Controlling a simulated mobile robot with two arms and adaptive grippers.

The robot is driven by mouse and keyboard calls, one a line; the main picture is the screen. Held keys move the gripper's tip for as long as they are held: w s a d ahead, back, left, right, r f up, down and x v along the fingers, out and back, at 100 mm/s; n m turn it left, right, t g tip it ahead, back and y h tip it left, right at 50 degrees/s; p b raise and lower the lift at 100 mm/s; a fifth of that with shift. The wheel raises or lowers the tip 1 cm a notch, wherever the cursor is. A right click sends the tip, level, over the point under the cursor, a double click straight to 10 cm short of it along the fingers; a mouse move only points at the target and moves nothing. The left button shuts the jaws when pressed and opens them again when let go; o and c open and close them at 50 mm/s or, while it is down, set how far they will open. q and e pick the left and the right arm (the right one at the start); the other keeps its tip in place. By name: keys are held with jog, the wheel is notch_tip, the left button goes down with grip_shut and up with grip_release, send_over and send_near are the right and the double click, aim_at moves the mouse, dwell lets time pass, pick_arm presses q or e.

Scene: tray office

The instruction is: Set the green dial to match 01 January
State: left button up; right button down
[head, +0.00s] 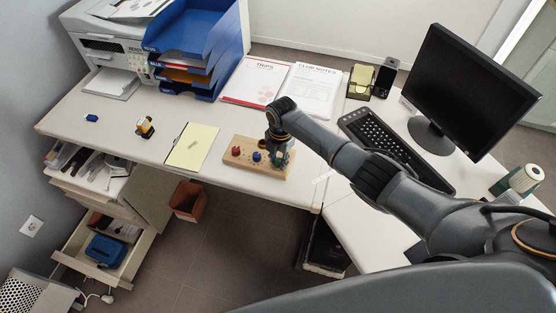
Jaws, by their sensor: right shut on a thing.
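A wooden board (243,166) lies near the front edge of the desk. It carries a red dial (236,151) at left, a blue dial (257,156) in the middle and a green dial (277,161) at right. My right gripper (279,153) points down over the right end of the board and is shut on the green dial, hiding much of it. The dial's setting and any marks are too small to read. My left gripper is out of view.
A yellow notepad (198,143) lies left of the board, with papers titled "TRIPS" (254,81) and "CLUB NOTES" (312,88) behind. A keyboard (384,134) and monitor (470,82) stand right, beside my right arm. Blue trays (200,35) stand at the back left.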

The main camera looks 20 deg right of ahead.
jog(key=n+b, duration=0.3)
jog(key=n, duration=0.3)
jog(key=shift+d+f+n, duration=0.1)
jog(key=shift+n, duration=0.2)
jog(key=n+b, duration=0.2)
jog(key=n, duration=0.1)
jog(key=shift+w+n, duration=0.1)
jog(key=shift+n, duration=0.2)
jog(key=shift+d+n+b, duration=0.1)
jog(key=shift+n+b, duration=0.5)
jog(key=shift+n, duration=0.3)
jog(key=n+b, duration=0.4)
jog(key=b, duration=0.3)
jog(key=shift+f+g+b, duration=0.1)
jog(key=shift+g+b, duration=0.2)
jog(key=shift+r+n+b, duration=0.2)
jog(key=shift+n+b, duration=0.1)
jog(key=shift+b, duration=0.45)
jog(key=c, duration=1.1)
grip_release()
jog(key=shift+o, duration=0.2)
